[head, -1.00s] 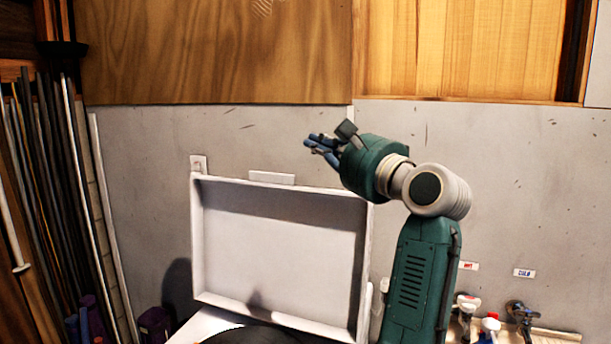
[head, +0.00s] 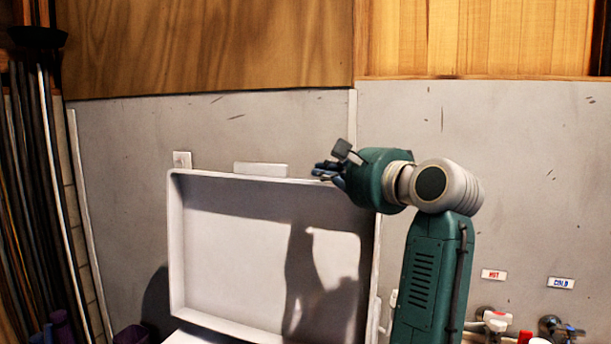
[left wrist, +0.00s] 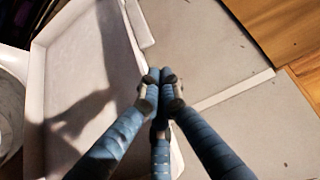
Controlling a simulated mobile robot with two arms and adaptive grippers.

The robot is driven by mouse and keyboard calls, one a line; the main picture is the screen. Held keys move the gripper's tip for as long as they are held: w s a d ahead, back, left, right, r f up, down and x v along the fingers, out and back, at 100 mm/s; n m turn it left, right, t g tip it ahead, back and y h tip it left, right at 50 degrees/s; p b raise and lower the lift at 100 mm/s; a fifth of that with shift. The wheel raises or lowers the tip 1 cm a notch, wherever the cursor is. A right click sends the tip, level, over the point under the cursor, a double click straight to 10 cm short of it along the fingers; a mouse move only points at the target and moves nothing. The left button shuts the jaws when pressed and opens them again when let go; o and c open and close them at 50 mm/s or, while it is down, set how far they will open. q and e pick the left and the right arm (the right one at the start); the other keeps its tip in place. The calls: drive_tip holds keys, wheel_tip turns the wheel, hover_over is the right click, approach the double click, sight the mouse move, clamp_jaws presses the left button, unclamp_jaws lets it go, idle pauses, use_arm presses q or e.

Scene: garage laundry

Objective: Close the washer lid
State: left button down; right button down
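The washer lid (head: 255,255) is a white, shallow, tray-like panel standing upright and open against the grey wall in the head view. It also shows in the left wrist view (left wrist: 85,75), on the left. My left gripper (head: 322,171) is at the lid's top edge, toward its right corner. In the left wrist view its blue fingers (left wrist: 160,82) come together at the tips, with nothing seen between them. They overlap the lid's edge there; I cannot tell whether they touch it. Only a sliver of the washer top (head: 190,337) shows. My right gripper is out of view.
Faucets (head: 492,318) with hot and cold labels are at the lower right. Long poles (head: 25,200) lean at the left, with purple containers (head: 130,335) low beside them. Wooden panels (head: 210,45) cover the upper wall.

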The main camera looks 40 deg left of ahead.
sight(299, 179)
use_arm(q)
drive_tip(key=p+x, duration=0.1)
drive_tip(key=x, duration=0.2)
drive_tip(key=p+x, duration=0.1)
drive_tip(key=x, duration=0.2)
drive_tip(key=p+x, duration=0.1)
drive_tip(key=x, duration=0.2)
drive_tip(key=shift+s+r+p, duration=0.15)
drive_tip(key=shift+r+p, duration=0.15)
drive_tip(key=shift+a, duration=0.25)
drive_tip(key=shift+f, duration=0.1)
